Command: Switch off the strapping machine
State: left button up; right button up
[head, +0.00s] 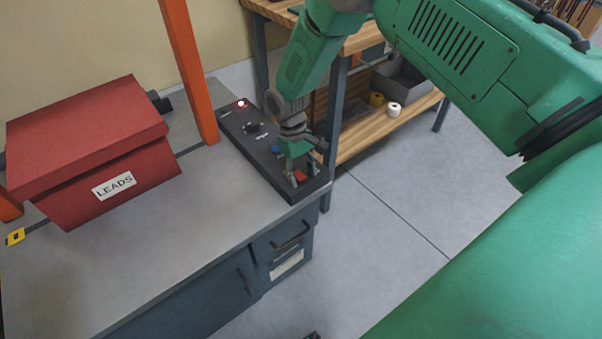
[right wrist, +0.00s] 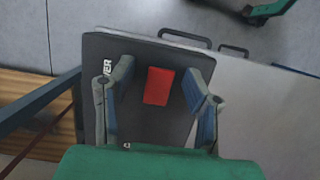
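The strapping machine's black control panel (head: 240,135) lies along the right end of the grey worktop. A small red light (head: 241,103) glows at its far end. A red rectangular switch (right wrist: 159,86) sits at the panel's near end, beside a partly hidden label ending in "WER"; it also shows in the head view (head: 300,175). My right gripper (head: 293,180) points down just over this end. In the right wrist view its fingers (right wrist: 158,85) are apart, one on each side of the switch, with nothing between them held. Contact with the panel cannot be told.
A red box labelled LEADS (head: 90,150) sits on the worktop under an orange arch (head: 188,70). The panel also carries a black knob (head: 252,127) and a blue button (head: 275,149). A wooden shelf unit (head: 365,130) stands behind; open floor (head: 400,220) lies right.

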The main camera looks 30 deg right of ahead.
aim_at(295, 171)
jog(key=shift+r, duration=0.1)
jog(key=v, duration=1.1)
jog(key=shift+w+r, duration=0.2)
jog(key=shift+r, duration=0.15)
jog(key=s+f, duration=0.1)
jog(key=f, duration=0.1)
jog(key=s+a+f, duration=0.1)
jog(key=s+f, duration=0.1)
jog(key=s+a+f, duration=0.1)
jog(key=f, duration=0.1)
jog(key=shift+s+f, duration=0.2)
jog(key=shift+s, duration=0.1)
jog(key=s+a+f+t, duration=0.1)
jog(key=s+f, duration=0.4)
jog(key=s, duration=0.4)
jog(key=s+a+f+t, duration=0.1)
jog(key=s+a+f, duration=0.1)
jog(key=s+f, duration=0.5)
jog(key=s+d+r+t, duration=0.1)
jog(key=s+r, duration=0.2)
jog(key=s, duration=0.9)
jog(key=shift+d+r+t, duration=0.3)
jog(key=shift+r, duration=0.1)
